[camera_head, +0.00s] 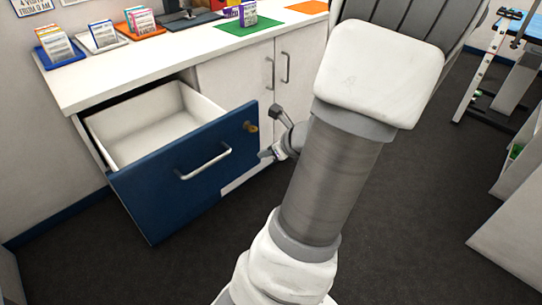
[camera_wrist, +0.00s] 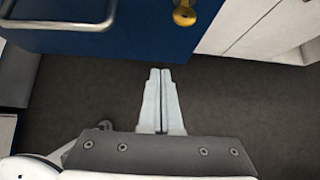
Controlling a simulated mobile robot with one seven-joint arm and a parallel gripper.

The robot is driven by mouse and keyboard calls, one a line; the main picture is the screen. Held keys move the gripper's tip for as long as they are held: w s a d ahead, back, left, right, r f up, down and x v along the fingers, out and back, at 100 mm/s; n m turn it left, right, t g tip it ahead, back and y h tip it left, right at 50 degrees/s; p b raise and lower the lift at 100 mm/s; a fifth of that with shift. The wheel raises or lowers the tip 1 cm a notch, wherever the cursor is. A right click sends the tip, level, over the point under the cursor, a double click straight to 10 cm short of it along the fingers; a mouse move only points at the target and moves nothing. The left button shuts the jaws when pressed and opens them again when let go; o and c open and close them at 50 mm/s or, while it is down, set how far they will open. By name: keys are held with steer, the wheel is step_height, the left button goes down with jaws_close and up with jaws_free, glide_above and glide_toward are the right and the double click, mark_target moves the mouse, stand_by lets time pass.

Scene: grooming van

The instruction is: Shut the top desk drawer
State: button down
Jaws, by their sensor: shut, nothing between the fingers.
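The top desk drawer has a blue front (camera_head: 190,178) and a white inside, and in the head view it stands pulled out and looks empty. Its silver bar handle (camera_head: 205,163) also shows in the wrist view (camera_wrist: 58,22). A brass-coloured lock or knob (camera_head: 250,127) sits near the front's upper right corner; it is at the top of the wrist view (camera_wrist: 184,14). My gripper (camera_wrist: 160,71) is shut and empty, its fingers pointing toward the blue front. In the head view my gripper (camera_head: 266,153) is near the drawer's right edge, partly hidden by my arm. I cannot tell whether it touches the drawer.
The white desk top (camera_head: 160,62) holds card stacks on blue, white and orange trays, and a green mat (camera_head: 249,23). White cupboard doors (camera_head: 295,70) are right of the drawer. Dark floor (camera_head: 440,190) is clear to the right of my arm. A trolley or table stands at upper right.

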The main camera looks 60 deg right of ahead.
mark_target(243, 150)
steer(key=w+f, duration=0.1)
steer(key=w, duration=0.1)
steer(key=w+d+f+b, duration=0.1)
steer(key=w, duration=0.1)
steer(key=w+f+b, duration=0.1)
steer(key=w, duration=0.1)
steer(key=shift+d+f, duration=0.1)
steer(key=shift+d, duration=0.1)
steer(key=shift+w+d, duration=0.15)
steer(key=shift+w, duration=0.3)
steer(key=shift+w, duration=0.15)
